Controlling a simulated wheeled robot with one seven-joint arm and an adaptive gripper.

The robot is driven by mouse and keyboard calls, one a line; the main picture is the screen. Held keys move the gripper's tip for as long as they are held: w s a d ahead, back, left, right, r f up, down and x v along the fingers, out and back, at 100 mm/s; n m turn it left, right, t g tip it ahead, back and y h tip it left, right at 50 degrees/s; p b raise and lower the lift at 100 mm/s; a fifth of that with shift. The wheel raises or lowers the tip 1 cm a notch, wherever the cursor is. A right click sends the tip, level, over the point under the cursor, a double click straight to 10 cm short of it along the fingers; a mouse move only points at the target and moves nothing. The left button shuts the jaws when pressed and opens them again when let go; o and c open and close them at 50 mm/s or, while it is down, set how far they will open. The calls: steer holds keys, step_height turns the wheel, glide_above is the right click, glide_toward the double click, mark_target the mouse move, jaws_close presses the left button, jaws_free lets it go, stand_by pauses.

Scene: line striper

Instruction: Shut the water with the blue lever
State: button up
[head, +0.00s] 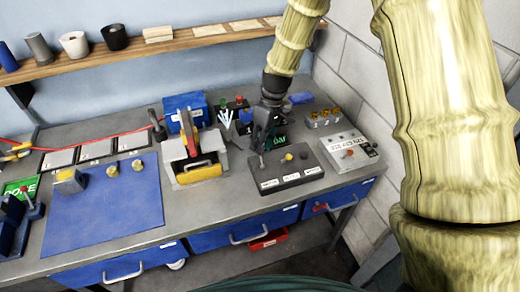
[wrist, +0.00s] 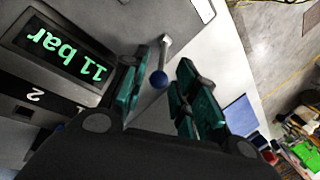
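The blue lever shows in the wrist view as a short metal rod with a blue ball (wrist: 158,79) at its end. My gripper (wrist: 163,70) is open, with its dark green fingers on either side of the ball in that view. I see no contact with either finger. In the head view my gripper (head: 262,138) points down over the back left of a dark grey lever box (head: 287,180). The box also bears a yellow-tipped lever (head: 288,157) and a dark-tipped one (head: 304,155). The blue tip is hard to make out there.
A green-lit display (wrist: 68,50) beside the lever reads 11 bar. A white-and-grey machine with a yellow front (head: 198,172) stands left of the lever box, and a light grey control box (head: 350,149) stands right. A blue mat (head: 105,205) covers the bench's left part.

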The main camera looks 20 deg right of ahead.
steer(key=shift+p+x, duration=0.55)
steer(key=shift+x, duration=1.3)
steer(key=shift+s, duration=0.1)
jaws_close()
steer(key=shift+r, duration=0.1)
